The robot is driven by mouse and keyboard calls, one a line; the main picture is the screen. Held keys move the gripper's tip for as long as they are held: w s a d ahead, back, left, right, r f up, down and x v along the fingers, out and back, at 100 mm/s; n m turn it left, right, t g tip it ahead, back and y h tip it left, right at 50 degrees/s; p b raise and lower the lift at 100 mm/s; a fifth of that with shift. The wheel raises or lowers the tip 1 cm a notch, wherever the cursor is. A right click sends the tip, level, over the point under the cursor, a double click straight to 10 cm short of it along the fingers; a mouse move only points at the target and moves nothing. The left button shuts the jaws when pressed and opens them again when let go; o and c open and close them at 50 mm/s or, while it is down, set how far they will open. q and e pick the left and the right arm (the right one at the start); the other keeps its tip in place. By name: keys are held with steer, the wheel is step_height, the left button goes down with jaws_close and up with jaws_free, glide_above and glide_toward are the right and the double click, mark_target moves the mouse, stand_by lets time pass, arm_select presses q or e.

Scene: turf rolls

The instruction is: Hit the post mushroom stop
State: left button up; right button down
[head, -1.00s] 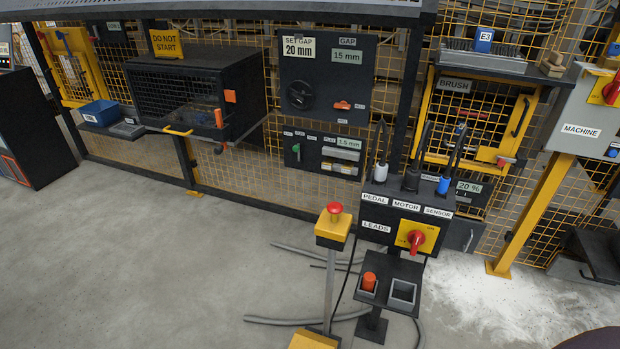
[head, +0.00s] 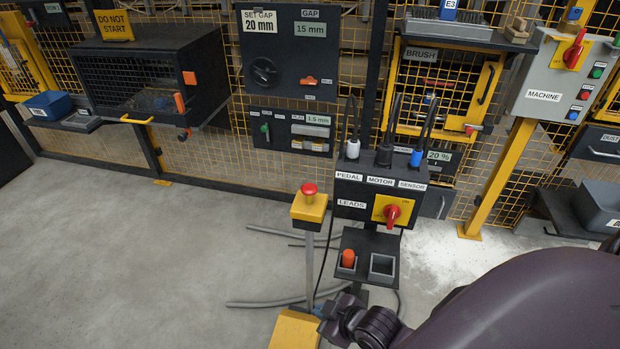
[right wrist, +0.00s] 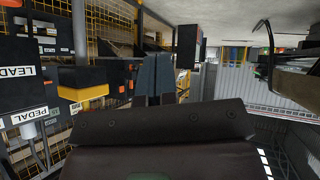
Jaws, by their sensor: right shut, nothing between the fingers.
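The post mushroom stop is a red mushroom button (head: 309,188) on a yellow box (head: 309,208), on top of a grey post with a yellow foot (head: 295,330). It stands upright left of the leads panel (head: 350,190). My right gripper (head: 322,311) is low beside the post's lower part, well below the button, and partly hidden by my own wrist. In the right wrist view its fingers (right wrist: 153,78) are together with nothing between them. I cannot make out the red button in that view. My left gripper is not in view.
The leads panel has a red rotary switch (head: 391,213) and upright plugs. Below it is a small stand (head: 368,245) with an orange-red cylinder (head: 348,258). Grey hoses (head: 270,303) lie on the floor. The floor to the left is clear; a mesh fence runs behind.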

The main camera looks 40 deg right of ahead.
steer(key=w+a+r+n+g+y, duration=0.1)
steer(key=w+r+n+g+y, duration=0.2)
steer(key=w+n, duration=0.6)
step_height(320, 180, up, 27)
steer(key=n+g+h+p, duration=0.2)
steer(key=n+g+h, duration=0.4)
steer(key=n, duration=0.6)
glide_above(310, 186)
steer(key=shift+f+g+y, duration=0.1)
steer(key=shift+g+y, duration=0.3)
steer(key=shift+f, duration=0.15)
step_height(310, 186, down, 12)
steer(key=shift+f+b, duration=0.2)
steer(key=shift+b, duration=0.7)
steer(key=shift+f, duration=0.7)
